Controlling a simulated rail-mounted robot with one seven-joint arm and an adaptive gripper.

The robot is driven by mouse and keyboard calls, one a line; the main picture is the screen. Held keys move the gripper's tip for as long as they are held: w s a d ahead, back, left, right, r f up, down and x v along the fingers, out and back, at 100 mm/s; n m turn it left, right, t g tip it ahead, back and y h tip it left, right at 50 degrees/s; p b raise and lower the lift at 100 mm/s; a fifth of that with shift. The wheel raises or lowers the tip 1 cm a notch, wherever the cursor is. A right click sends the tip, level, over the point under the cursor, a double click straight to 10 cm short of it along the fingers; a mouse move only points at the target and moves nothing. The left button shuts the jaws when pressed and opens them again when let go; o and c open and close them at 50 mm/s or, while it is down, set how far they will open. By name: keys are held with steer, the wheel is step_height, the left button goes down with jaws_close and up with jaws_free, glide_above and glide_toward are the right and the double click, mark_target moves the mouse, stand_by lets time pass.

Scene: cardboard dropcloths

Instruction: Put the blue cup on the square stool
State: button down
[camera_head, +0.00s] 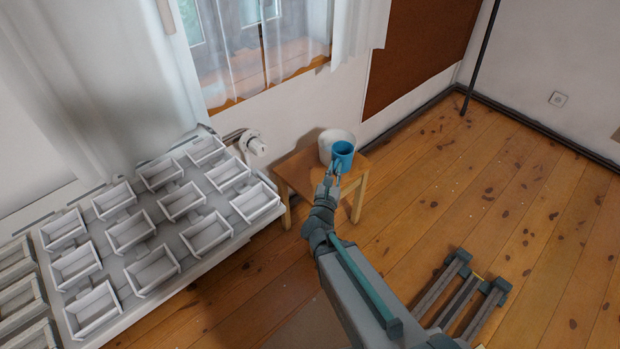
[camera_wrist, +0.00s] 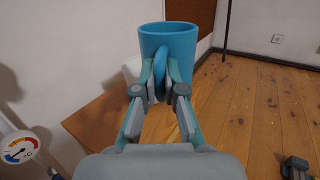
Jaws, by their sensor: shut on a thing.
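The blue cup (camera_head: 343,152) is upright in my gripper (camera_head: 335,174), which is shut on its handle. In the wrist view the cup (camera_wrist: 167,46) stands ahead of the fingers, with the handle between the fingertips (camera_wrist: 165,88). The square wooden stool (camera_head: 297,174) stands by the wall under the window. In the head view the cup overlaps the stool's right part; its height above the top is hard to tell. The stool's top (camera_wrist: 100,118) also shows at lower left in the wrist view, partly hidden by my gripper.
A white rounded container (camera_head: 327,143) is on the stool behind the cup, mostly hidden in the wrist view. A white rack of several trays (camera_head: 150,235) stands left of the stool, near a radiator valve (camera_head: 252,143). Wooden floor (camera_head: 500,200) is open at right.

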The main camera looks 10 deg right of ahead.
steer(key=w+a+f+b, duration=0.3)
steer(key=w+b, duration=0.1)
steer(key=b, duration=1.2)
steer(key=shift+w+a, duration=0.15)
steer(key=shift+a, duration=0.05)
steer(key=shift+f+b, duration=0.1)
steer(key=shift+b, duration=0.55)
steer(key=w+a+f, duration=0.1)
steer(key=w+a+f+b, duration=0.1)
steer(key=w+f, duration=0.1)
steer(key=w+a+f, duration=0.1)
steer(key=w, duration=0.1)
steer(key=shift+a+f+b, duration=0.3)
steer(key=shift+f, duration=0.1)
steer(key=shift+w+a+f+b, duration=0.25)
steer(key=shift+w+f, duration=0.1)
steer(key=shift+f, duration=0.15)
steer(key=shift+w+a+f+b, duration=0.25)
steer(key=shift+w+f, duration=0.05)
steer(key=shift+f, duration=0.2)
steer(key=shift+s+d+f+b, duration=0.1)
steer(key=shift+s+f+b, duration=0.05)
steer(key=shift+f+b, duration=0.9)
steer(key=shift+f, duration=0.45)
